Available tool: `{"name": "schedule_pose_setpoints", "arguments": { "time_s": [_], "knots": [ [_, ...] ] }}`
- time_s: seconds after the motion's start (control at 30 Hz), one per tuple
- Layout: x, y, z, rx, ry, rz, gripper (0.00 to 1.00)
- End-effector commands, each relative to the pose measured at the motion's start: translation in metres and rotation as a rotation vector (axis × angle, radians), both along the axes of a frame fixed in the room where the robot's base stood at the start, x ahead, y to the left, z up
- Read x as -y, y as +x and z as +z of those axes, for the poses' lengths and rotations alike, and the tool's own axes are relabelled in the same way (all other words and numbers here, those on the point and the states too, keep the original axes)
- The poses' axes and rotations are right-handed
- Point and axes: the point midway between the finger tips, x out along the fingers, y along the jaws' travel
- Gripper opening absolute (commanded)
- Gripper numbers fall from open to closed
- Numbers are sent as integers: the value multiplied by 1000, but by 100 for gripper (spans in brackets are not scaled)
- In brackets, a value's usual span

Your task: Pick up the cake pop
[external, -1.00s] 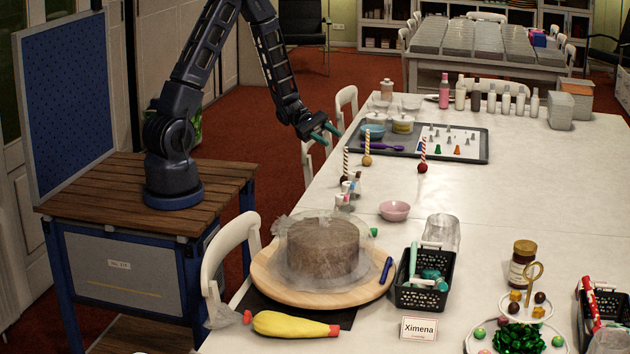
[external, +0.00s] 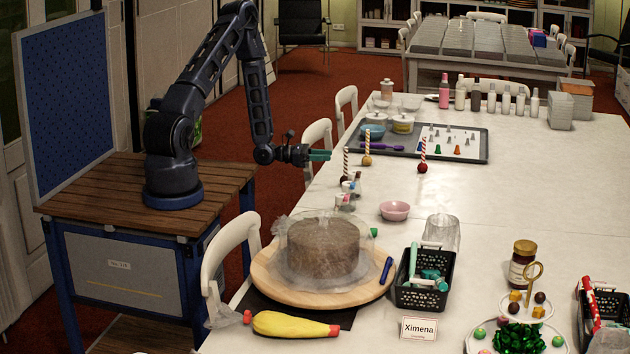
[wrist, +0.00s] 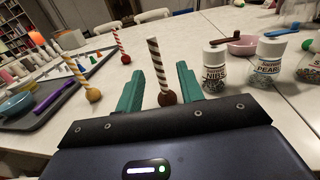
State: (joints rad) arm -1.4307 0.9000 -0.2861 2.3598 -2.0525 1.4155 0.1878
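Three cake pops stand ball-down on the white table, sticks up. The nearest one (external: 345,164) has a dark brown ball and a brown-and-white striped stick; it also shows in the wrist view (wrist: 166,97). One with a yellow ball (external: 367,161) stands behind it. One with a red ball (external: 423,168) stands to the right. My gripper (external: 328,155) is level and open, its green fingers pointing at the brown cake pop. In the wrist view it appears between the fingers (wrist: 159,80); in the external view the fingertips end just left of its stick.
Small sprinkle jars (external: 350,190) stand close in front of the brown cake pop, right of it in the wrist view (wrist: 214,65). A pink bowl (external: 395,211) is nearby. A grey tray (external: 475,157) with piping tips lies behind. The table's right middle is clear.

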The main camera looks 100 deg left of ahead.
Motion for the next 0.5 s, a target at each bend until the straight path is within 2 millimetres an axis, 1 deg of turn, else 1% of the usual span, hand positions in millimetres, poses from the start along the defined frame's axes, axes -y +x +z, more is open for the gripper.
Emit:
{"name": "schedule_pose_setpoints", "arguments": {
  "time_s": [0.2,0.3,0.5],
  "knots": [
    [-3,31,0,1,0,-4,38],
    [-5,42,0,1,-1,-3,38],
    [-8,53,0,1,0,-3,38]
  ]
}}
